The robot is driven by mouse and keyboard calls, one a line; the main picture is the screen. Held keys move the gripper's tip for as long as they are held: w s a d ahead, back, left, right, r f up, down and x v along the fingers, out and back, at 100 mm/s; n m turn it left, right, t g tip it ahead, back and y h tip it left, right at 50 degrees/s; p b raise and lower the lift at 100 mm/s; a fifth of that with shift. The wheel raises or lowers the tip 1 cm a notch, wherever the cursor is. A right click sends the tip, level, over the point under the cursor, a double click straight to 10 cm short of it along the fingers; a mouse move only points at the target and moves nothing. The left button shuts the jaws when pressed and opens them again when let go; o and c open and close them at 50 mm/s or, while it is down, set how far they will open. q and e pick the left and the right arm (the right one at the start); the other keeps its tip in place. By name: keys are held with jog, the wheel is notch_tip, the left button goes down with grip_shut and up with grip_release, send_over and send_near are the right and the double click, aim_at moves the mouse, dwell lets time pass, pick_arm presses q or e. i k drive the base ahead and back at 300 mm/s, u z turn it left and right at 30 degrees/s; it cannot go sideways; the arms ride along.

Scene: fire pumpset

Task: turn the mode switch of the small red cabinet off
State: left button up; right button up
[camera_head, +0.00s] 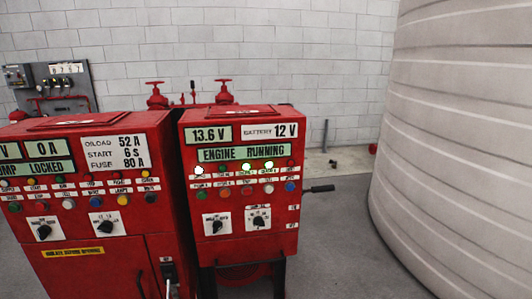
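The small red cabinet (240,185) stands at the middle of the head view, with displays reading "13.6 V", "BATTERY 12 V" and "ENGINE RUNNING". Low on its front are two black rotary switches on white plates, a left switch (216,226) and a right switch (258,220). Their labels are too small to read, so I cannot tell which is the mode switch or its exact setting. Rows of lamps and buttons sit above them, several lit. Neither of my grippers is in view, and nothing covers the switches.
A larger red cabinet (92,262) stands close on the left, with its own rotary switches. A black-ended handle (320,188) juts from the small cabinet's right side. A big pale ribbed tank (465,130) fills the right. Grey floor (335,250) is clear between them.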

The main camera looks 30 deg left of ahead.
aim_at(217, 225)
jog(key=u, duration=1.25)
jog(key=k, duration=1.3)
jog(key=z, duration=0.95)
jog(key=i, duration=1.6)
jog(key=u, duration=0.3)
